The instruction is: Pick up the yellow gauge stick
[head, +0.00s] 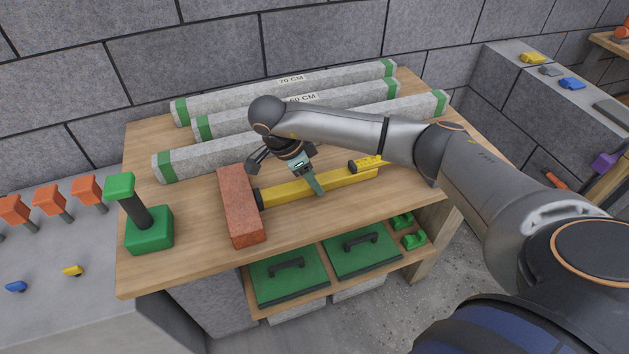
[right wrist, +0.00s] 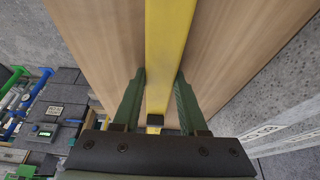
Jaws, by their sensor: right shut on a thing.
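The yellow gauge stick (head: 345,181) is a long yellow bar with a dark end cap by the brick. It lies along the workbench top, and I cannot tell whether it is clear of the wood. My right gripper (head: 316,184) reaches down over its middle, with greenish fingers on either side. In the right wrist view the stick (right wrist: 169,40) runs between the two fingers (right wrist: 160,85), and the gripper is shut on it. My left gripper is not in view.
A red brick (head: 240,205) lies by the stick's left end. A green stand (head: 148,228) is further left. Stone bars with green ends (head: 290,85) lie behind. Green-lidded bins (head: 288,278) sit below.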

